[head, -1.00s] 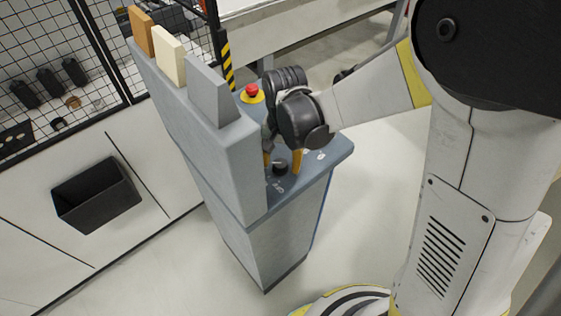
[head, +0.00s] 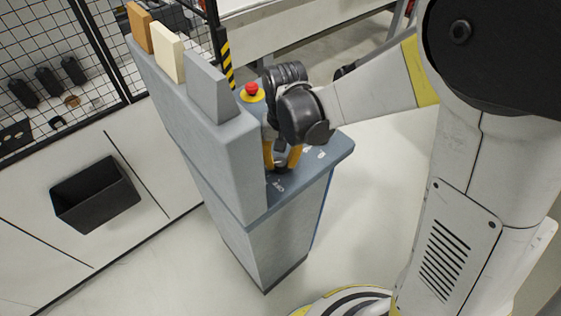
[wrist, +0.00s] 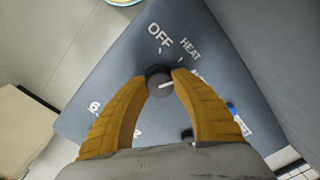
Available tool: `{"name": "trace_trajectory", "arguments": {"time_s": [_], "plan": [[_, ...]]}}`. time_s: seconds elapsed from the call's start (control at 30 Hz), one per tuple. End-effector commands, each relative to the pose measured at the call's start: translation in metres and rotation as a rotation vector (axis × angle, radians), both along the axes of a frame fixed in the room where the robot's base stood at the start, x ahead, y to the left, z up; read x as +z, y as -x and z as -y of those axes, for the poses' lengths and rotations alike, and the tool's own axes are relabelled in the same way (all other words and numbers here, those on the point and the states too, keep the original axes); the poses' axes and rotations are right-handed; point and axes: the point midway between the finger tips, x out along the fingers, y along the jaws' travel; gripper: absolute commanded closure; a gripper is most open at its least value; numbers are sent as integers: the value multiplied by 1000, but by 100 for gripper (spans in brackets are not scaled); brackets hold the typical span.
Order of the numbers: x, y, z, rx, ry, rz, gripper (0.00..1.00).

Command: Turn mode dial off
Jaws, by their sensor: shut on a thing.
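The mode dial is a round black knob (wrist: 158,80) with a white pointer line, on the blue-grey top of the control console (head: 328,152). In the wrist view the labels OFF (wrist: 160,36) and HEAT (wrist: 190,48) are printed beyond it. The pointer line points to the right, away from the OFF mark. My gripper (wrist: 160,82) has its yellow fingers on both sides of the knob, shut on it. In the head view the fingers (head: 283,160) reach down to the console top and mostly hide the dial.
A red emergency stop button (head: 252,89) on a yellow base sits farther back on the console. Brown, cream and grey sample boards (head: 208,86) stand along its raised left wall. A black bin (head: 96,194) is on the white panel at left.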

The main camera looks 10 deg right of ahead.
Motion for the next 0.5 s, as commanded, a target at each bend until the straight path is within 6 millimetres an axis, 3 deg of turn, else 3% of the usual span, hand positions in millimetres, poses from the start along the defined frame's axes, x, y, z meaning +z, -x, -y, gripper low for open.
{"name": "trace_trajectory", "arguments": {"time_s": [0.5], "plan": [[-1,0,0,490,1,-1,100]]}}
